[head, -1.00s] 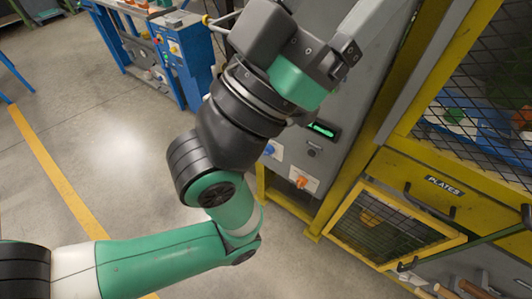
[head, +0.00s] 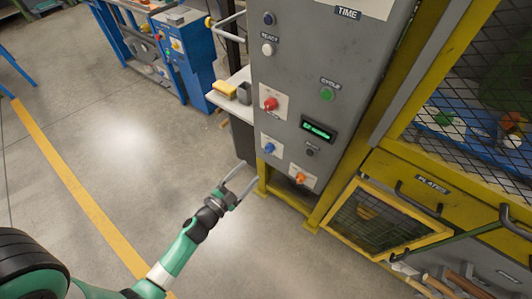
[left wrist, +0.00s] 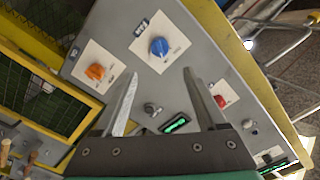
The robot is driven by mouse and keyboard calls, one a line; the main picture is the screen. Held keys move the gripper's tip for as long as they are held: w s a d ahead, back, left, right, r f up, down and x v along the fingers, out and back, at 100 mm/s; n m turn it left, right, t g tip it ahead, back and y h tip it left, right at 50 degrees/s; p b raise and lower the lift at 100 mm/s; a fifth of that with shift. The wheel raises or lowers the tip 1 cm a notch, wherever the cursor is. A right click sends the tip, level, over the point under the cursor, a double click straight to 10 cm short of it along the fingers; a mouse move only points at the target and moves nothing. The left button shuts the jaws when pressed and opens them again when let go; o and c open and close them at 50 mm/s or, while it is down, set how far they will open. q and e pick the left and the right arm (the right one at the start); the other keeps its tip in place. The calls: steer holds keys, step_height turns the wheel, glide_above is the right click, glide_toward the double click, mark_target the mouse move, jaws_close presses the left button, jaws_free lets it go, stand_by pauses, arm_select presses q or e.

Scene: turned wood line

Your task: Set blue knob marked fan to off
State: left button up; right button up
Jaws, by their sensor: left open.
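The blue knob (head: 269,147) sits on a pale plate low on the left of the grey control panel (head: 290,90). In the left wrist view the blue knob (left wrist: 159,47) stands on its white plate, ahead of and between my finger lines; the lettering on the plate is too small to read. My left gripper (head: 246,177) is open and empty, below and left of the knob in the head view, apart from it. Its two fingers (left wrist: 156,95) point toward the panel in the wrist view. My right gripper is not in view.
An orange knob (head: 300,179) is right of and below the blue one. A red knob (head: 270,104), a green button (head: 327,94) and a lit green display (head: 318,131) are higher up. A yellow frame with a mesh door (head: 385,222) stands to the right. Open floor lies left.

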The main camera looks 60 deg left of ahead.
mark_target(267, 152)
arm_select(q)
steer(key=b+x, duration=0.1)
steer(key=x, duration=0.2)
steer(key=b+x, duration=0.1)
steer(key=x, duration=0.6)
steer(key=shift+a+f+b, duration=0.3)
steer(key=shift+f+b, duration=0.05)
steer(key=shift+b, duration=0.05)
steer(key=shift+w+a+r, duration=0.1)
steer(key=shift+w+a, duration=0.1)
steer(key=shift+w, duration=0.45)
jaws_close()
